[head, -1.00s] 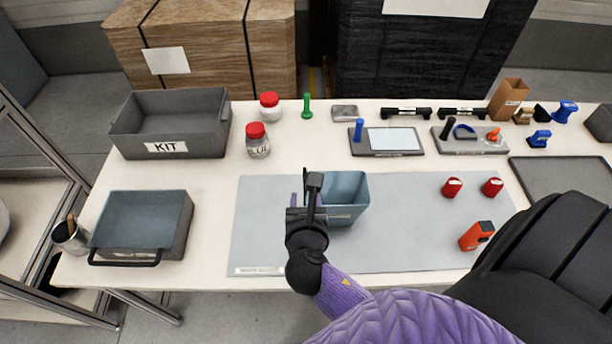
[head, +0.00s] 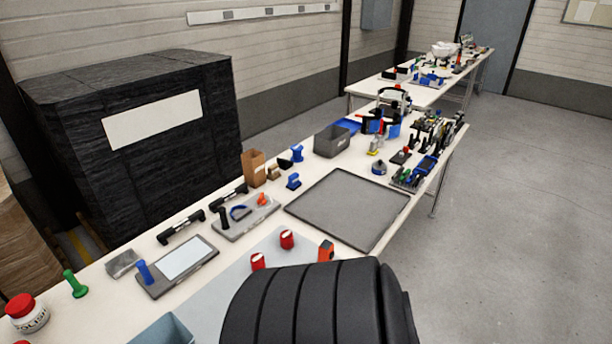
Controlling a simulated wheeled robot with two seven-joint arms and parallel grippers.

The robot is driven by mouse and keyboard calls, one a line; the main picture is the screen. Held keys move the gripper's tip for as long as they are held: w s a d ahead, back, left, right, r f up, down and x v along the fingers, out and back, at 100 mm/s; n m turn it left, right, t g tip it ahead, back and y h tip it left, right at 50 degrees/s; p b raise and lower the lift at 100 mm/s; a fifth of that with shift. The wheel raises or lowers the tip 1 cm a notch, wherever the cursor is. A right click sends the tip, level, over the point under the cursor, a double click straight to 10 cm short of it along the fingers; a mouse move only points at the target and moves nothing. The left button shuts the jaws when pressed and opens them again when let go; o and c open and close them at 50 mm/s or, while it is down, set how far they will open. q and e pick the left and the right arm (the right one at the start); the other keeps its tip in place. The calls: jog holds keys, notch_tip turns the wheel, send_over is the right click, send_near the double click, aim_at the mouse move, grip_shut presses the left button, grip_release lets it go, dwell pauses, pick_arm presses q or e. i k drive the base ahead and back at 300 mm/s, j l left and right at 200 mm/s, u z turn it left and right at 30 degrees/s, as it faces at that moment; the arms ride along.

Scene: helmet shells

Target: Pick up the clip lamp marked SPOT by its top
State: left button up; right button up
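I cannot read the word SPOT on anything in the head view, so I cannot say for sure which thing is the clip lamp. An orange block-like thing with a dark face (head: 326,251) stands at the mat's right edge, partly hidden behind my own dark arm part. Two small red things (head: 287,239) and (head: 258,261) are on the mat near it. Two blue things (head: 297,153) and (head: 293,181) stand farther back. Neither of my grippers is in view.
A flat grey tray (head: 350,207) lies empty on the table. A grey bin (head: 332,141) and a brown box (head: 254,168) stand behind it. Several tools crowd the table's far end (head: 425,160). A black wrapped stack (head: 140,190) is behind the table; open floor (head: 530,220) is at right.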

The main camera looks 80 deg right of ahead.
aim_at(325, 250)
jog(key=z, duration=2.9)
